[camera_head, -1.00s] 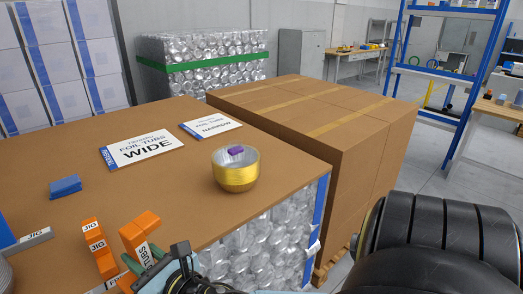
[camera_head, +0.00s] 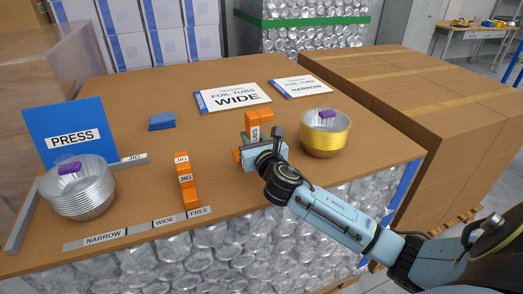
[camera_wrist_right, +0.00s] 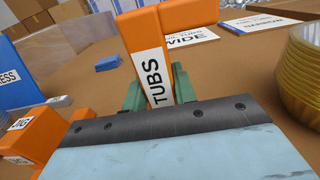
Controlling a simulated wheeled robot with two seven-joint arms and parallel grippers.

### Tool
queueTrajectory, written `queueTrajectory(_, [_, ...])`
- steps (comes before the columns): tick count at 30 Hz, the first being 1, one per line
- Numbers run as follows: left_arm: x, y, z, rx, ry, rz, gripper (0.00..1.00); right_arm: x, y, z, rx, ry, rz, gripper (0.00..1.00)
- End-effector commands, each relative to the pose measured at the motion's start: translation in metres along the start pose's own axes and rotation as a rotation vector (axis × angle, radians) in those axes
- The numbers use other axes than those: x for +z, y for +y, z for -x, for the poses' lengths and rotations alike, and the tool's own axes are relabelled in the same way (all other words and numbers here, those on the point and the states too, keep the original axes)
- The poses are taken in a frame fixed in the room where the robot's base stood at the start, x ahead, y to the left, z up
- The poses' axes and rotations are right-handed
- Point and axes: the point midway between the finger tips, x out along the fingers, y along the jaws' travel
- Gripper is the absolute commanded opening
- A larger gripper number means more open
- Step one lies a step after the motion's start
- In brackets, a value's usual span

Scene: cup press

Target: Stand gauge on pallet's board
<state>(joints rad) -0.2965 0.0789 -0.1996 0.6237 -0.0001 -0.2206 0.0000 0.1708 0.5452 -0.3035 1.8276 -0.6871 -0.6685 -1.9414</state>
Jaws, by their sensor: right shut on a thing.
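The orange gauge (camera_head: 258,122), with a white label reading TUBS, is in my right gripper (camera_head: 262,148). In the right wrist view the gauge (camera_wrist_right: 150,62) is upright between the green finger pads (camera_wrist_right: 158,92), with an orange arm reaching right at its top. I cannot tell whether its foot touches the board. The brown board (camera_head: 200,175) tops the pallet of foil tubs. The gauge is in front of the WIDE sign (camera_head: 235,97) and left of the gold tub stack (camera_head: 325,138). My left gripper is not in view.
A silver tub stack (camera_head: 80,192) and the blue PRESS panel (camera_head: 70,132) are at the left. A blue block (camera_head: 162,121) lies behind. The board's middle is mostly clear.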

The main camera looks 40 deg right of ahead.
Motion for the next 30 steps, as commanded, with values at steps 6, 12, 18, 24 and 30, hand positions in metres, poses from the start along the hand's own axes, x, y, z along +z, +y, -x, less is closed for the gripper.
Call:
queueTrajectory(6, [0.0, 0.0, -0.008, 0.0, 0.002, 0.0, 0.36, -0.02, 0.0, 0.0, -0.001, -0.001, 0.0, 0.0])
queueTrajectory(12, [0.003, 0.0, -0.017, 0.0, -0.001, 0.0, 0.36, -0.042, 0.0, 0.0, 0.0, -0.002, 0.001, 0.0])
queueTrajectory(18, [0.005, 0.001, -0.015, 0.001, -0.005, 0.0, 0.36, -0.04, 0.0, 0.0, 0.001, -0.004, 0.002, 0.0])
queueTrajectory(24, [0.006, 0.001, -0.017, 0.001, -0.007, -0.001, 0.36, -0.044, 0.0, 0.0, 0.001, -0.002, 0.002, 0.36])
queueTrajectory(30, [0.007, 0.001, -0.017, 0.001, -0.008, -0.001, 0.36, -0.043, 0.0, 0.0, 0.001, -0.002, 0.002, 0.49])
